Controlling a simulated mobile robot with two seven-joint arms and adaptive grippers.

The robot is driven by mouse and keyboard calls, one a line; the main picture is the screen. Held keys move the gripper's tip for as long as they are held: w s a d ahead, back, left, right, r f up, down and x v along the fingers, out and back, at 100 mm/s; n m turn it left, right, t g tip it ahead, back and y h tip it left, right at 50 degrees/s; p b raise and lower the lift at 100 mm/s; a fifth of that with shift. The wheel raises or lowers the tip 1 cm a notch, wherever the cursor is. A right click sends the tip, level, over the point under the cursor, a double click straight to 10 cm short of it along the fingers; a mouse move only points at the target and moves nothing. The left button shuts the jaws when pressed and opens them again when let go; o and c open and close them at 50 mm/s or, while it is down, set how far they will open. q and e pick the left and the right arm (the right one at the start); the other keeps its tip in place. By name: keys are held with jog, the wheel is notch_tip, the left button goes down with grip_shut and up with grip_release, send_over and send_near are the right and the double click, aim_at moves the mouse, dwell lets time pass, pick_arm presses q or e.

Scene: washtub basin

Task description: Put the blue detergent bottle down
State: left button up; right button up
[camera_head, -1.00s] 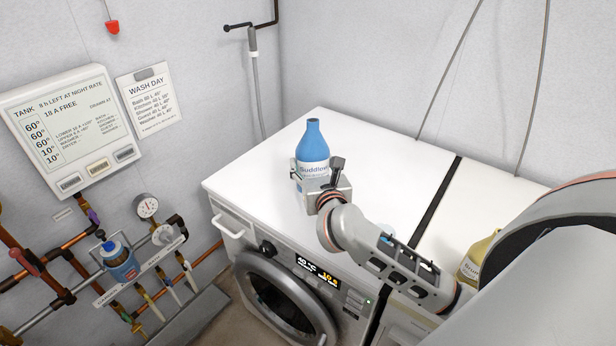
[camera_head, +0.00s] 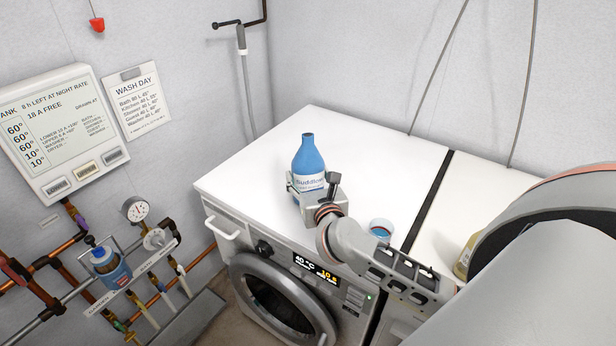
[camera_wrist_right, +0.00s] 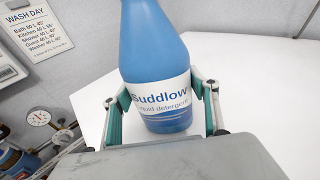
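The blue detergent bottle (camera_head: 309,158), with a white label, is upright over the white top of the washing machine (camera_head: 245,178). My right gripper (camera_head: 312,189) is around its lower part from the front right. The gripper hides part of the base in the head view. My left gripper is not in view.
A small blue-rimmed cup (camera_head: 381,227) stands on the top right of the gripper. A yellowish bottle (camera_head: 464,258) is partly hidden behind my right arm. A dark gap (camera_head: 432,195) separates the two machines. The top left of and behind the bottle is clear.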

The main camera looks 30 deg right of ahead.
jog(key=shift+o, duration=1.3)
jog(key=shift+r, duration=0.1)
